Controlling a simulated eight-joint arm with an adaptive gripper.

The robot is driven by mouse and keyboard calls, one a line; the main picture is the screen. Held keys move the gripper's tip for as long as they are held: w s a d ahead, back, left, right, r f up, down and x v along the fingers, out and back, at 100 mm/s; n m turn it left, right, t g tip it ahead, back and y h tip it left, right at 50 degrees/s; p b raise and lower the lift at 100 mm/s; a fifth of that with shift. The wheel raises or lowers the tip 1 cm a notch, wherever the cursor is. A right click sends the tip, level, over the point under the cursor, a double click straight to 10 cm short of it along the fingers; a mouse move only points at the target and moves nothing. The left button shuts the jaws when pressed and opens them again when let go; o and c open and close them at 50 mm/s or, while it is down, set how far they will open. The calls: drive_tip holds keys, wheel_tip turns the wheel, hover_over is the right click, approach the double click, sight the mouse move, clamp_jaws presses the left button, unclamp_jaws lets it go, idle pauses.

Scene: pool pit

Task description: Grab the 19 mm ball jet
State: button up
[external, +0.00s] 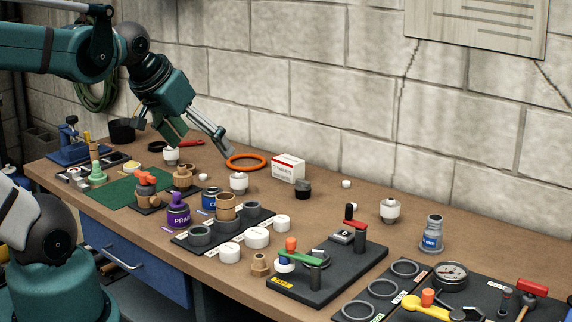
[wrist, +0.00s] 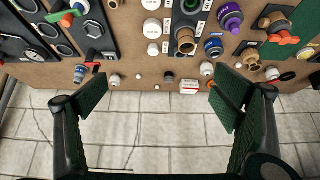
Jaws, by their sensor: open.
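Several white fittings with rounded bodies look like ball jets, but no 19 mm marking is readable, so I cannot tell which is the named one. In the external view one stands at the back left (external: 171,155), one near the middle (external: 239,182) and one to the right (external: 390,210). They also show in the wrist view: the middle jet (wrist: 206,69), the right-hand jet (wrist: 114,79) and the back-left jet (wrist: 271,73). My gripper (external: 203,146) is open and empty above the back of the bench, with its fingers widely apart in the wrist view (wrist: 150,100).
An orange ring (external: 246,162), a red-and-white box (external: 288,168) and a dark cap (external: 303,189) lie near the wall. Black trays with valves, rings and cups fill the front. The block wall (external: 300,90) bounds the back.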

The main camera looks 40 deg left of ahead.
drive_tip(key=c, duration=1.1)
drive_tip(key=w+d+m+g+h+p, duration=0.15)
drive_tip(key=w+d, duration=0.35)
drive_tip(key=w, duration=0.7)
drive_tip(key=w+d+m+g, duration=0.1)
drive_tip(key=w+d+m, duration=0.25)
drive_tip(key=w, duration=0.85)
drive_tip(key=shift+w+d+f+m+g+h+p, duration=0.3)
drive_tip(key=shift+w+d+f+m, duration=0.45)
drive_tip(key=shift+w+d+f, duration=1.85)
drive_tip(key=shift+w+d+f+m+g+h+p, duration=0.3)
drive_tip(key=shift+w+d+f+m, duration=0.8)
drive_tip(key=shift+w+f, duration=2.45)
drive_tip(key=shift+w+d+f+m+g+h+p, duration=0.15)
drive_tip(key=shift+w+d+f+m+h+p, duration=0.2)
drive_tip(key=shift+w+d+f, duration=2.45)
